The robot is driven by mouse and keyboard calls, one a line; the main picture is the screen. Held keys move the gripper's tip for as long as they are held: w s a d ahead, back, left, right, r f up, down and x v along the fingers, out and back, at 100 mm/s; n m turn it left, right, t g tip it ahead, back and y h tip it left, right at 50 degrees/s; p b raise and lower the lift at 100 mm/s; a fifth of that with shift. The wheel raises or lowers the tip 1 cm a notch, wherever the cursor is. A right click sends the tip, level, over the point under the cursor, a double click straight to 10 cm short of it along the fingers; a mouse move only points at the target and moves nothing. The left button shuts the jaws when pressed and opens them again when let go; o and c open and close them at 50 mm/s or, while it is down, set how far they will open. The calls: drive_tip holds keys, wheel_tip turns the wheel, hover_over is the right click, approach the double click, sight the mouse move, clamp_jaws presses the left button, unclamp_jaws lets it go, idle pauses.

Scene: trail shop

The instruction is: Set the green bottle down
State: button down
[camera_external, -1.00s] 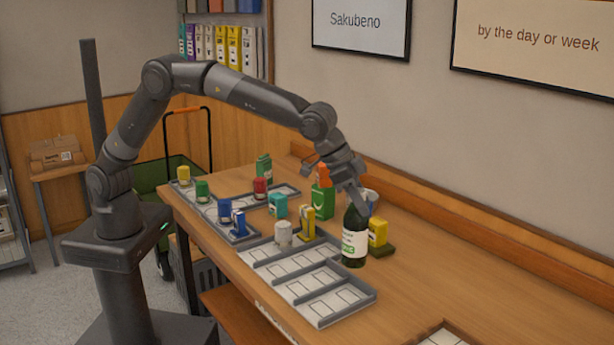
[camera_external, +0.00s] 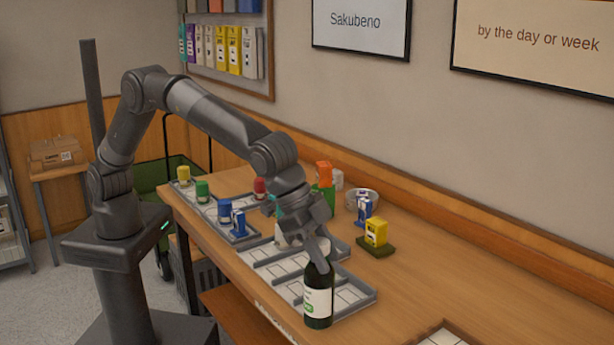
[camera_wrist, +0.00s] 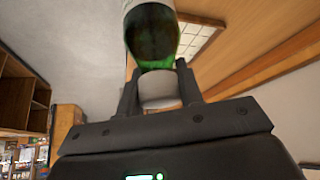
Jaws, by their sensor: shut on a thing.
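The green bottle (camera_external: 318,296) is dark glass with a white label and stands upright at the near end of the grey divided tray (camera_external: 368,297). My gripper (camera_external: 318,258) is shut on its upper part, coming down from the upper left. In the external view the bottle overlaps the tray's front corner; I cannot tell whether its base touches the tray or hangs just above. The wrist view shows the bottle (camera_wrist: 152,35) between my fingers, its green glass close to the camera.
A yellow item (camera_external: 376,232) sits on a dark green pad (camera_external: 376,248) right of the tray. Behind it are a blue item (camera_external: 364,209) and a round bowl (camera_external: 368,197). Blue, green and yellow containers stand in the trays at left. The table at right is mostly clear.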

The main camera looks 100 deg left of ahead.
drive_tip(key=w+a+f, duration=0.5)
drive_tip(key=w+f, duration=0.1)
drive_tip(key=f, duration=0.3)
drive_tip(key=shift+w, duration=0.3)
drive_tip(key=shift+a+f, duration=0.1)
drive_tip(key=c, duration=1)
unclamp_jaws()
drive_tip(key=shift+f, duration=0.1)
